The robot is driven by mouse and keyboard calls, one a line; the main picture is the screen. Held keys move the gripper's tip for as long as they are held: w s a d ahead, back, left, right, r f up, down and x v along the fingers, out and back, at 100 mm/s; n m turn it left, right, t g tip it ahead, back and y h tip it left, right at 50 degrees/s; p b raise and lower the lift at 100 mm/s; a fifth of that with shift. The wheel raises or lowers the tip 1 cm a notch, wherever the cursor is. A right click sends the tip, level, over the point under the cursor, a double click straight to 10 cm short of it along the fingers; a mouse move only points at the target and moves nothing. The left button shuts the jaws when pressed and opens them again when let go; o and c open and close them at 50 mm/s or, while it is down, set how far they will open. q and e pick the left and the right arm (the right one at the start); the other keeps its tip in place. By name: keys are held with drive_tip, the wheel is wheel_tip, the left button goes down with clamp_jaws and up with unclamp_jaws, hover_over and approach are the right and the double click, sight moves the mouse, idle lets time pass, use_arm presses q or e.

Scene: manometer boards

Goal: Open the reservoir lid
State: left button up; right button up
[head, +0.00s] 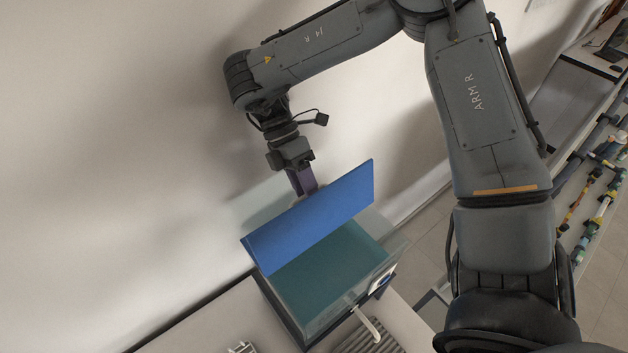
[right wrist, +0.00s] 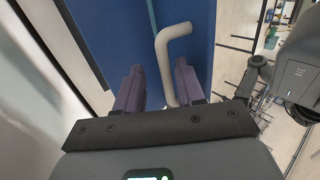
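The reservoir (head: 330,275) is a clear box holding teal liquid, in the lower middle of the head view. Its blue lid (head: 315,215) stands raised and tilted above the box, so the liquid shows beneath it. My right gripper (head: 304,183) is at the lid's far upper side, its purple fingertips partly hidden behind the lid. In the right wrist view the blue lid face (right wrist: 195,30) is ahead, with a white bent handle (right wrist: 163,62) between the open fingers (right wrist: 160,80). A gap shows between the handle and the left finger. My left gripper is out of view.
A white wall (head: 120,140) stands close behind the reservoir and my right arm. A pale tube (head: 366,322) comes off the box front, beside a ribbed grey object (head: 372,338). A bench with coloured pipe fittings (head: 597,190) is at the far right.

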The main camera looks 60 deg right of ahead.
drive_tip(key=s+d+r, duration=0.2)
drive_tip(key=s+r, duration=0.9)
drive_tip(key=shift+s+d+b, duration=0.2)
drive_tip(key=shift+s+b, duration=0.05)
drive_tip(key=shift+b, duration=0.05)
idle(0.4)
